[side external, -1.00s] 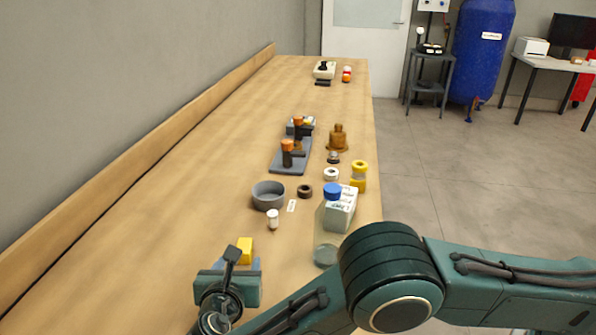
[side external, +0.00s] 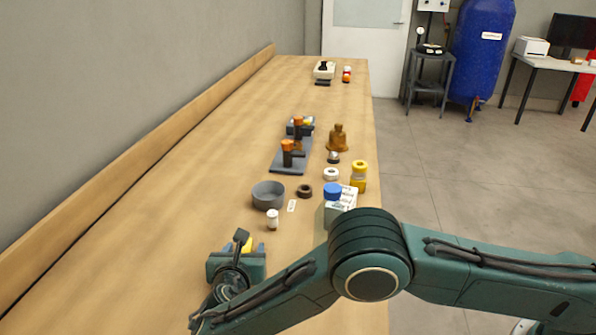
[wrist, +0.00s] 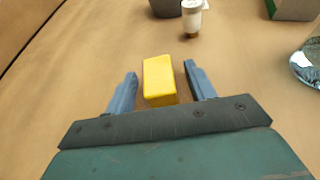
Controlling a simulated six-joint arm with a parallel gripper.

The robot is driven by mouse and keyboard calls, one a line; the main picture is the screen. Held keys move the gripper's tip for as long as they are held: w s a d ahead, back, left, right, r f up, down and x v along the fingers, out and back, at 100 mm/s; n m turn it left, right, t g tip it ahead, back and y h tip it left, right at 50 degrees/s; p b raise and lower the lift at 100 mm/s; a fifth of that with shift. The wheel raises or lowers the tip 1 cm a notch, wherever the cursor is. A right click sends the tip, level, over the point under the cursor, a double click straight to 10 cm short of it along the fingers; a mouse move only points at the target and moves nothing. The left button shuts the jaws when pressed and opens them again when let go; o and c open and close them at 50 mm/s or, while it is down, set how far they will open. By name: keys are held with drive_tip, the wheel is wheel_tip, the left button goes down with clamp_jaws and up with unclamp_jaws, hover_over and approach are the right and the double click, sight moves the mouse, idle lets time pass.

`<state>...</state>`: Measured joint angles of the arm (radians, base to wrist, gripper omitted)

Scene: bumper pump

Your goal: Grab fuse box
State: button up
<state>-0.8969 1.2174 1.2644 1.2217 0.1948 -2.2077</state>
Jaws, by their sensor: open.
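A plain yellow box, which looks like the fuse box (wrist: 159,79), stands on the wooden bench in the wrist view. My gripper (wrist: 160,69) is open, with one blue-grey finger on each side of the box. A gap shows on both sides, wider on the right, so the fingers do not appear to touch it.
A small white-capped bottle (side external: 272,219) and a grey bowl (side external: 268,197) stand beyond the box. The bench to the left is clear.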

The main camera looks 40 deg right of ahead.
sight(243, 248)
drive_tip(key=shift+c, duration=0.2)
idle(0.3)
drive_tip(key=c, duration=1)
wheel_tip(243, 248, up, 20)
idle(0.3)
idle(0.4)
